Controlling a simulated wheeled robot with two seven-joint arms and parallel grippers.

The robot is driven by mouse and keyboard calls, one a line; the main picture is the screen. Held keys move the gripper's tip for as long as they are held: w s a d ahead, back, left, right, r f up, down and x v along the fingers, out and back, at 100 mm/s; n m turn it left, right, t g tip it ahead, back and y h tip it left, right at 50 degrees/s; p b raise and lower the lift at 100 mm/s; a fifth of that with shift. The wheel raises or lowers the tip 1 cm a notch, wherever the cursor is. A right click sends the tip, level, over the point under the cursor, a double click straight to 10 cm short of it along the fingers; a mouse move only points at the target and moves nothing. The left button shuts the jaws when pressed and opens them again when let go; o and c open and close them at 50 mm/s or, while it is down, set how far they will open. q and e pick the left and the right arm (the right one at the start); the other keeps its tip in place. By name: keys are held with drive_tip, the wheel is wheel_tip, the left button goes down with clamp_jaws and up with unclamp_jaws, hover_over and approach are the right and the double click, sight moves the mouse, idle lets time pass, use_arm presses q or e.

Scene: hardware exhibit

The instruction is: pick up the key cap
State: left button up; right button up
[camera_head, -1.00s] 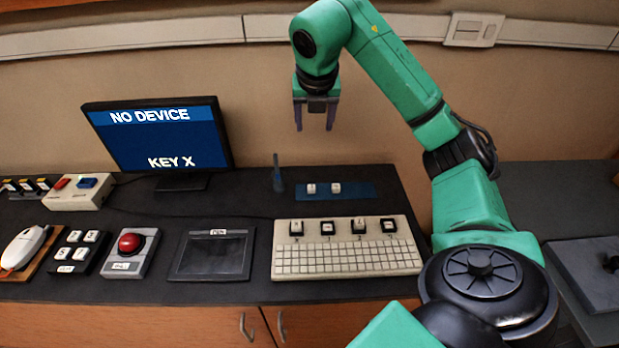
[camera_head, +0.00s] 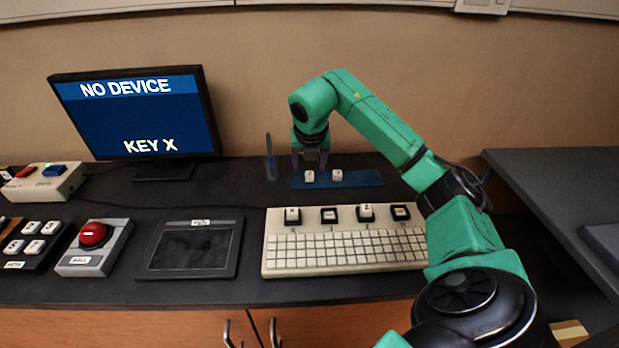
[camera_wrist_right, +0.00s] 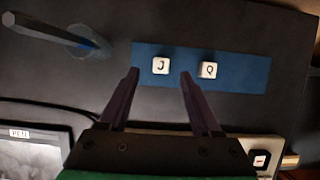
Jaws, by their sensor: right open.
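Two white key caps lie on a blue mat (camera_head: 360,179) at the back of the desk. In the right wrist view, the left key cap (camera_wrist_right: 161,65) reads J and the right key cap (camera_wrist_right: 208,69) reads Q. My right gripper (camera_head: 310,158) is open and empty, pointing down just above and behind the J cap in the head view. In the wrist view its fingertips (camera_wrist_right: 159,75) stand either side of the J cap's lower edge, with the Q cap outside them. My left gripper is out of view.
A cream keyboard (camera_head: 345,250) with several raised keys stands in front of the mat. A pen stands upright in a holder (camera_head: 270,172) left of the mat. The monitor (camera_head: 140,115) reads NO DEVICE, KEY X. A tablet (camera_head: 190,250) and a red ball device (camera_head: 93,235) sit further left.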

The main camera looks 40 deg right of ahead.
sight(310, 173)
drive_tip(key=x, duration=0.4)
drive_tip(key=shift+d+f, duration=0.1)
clamp_jaws()
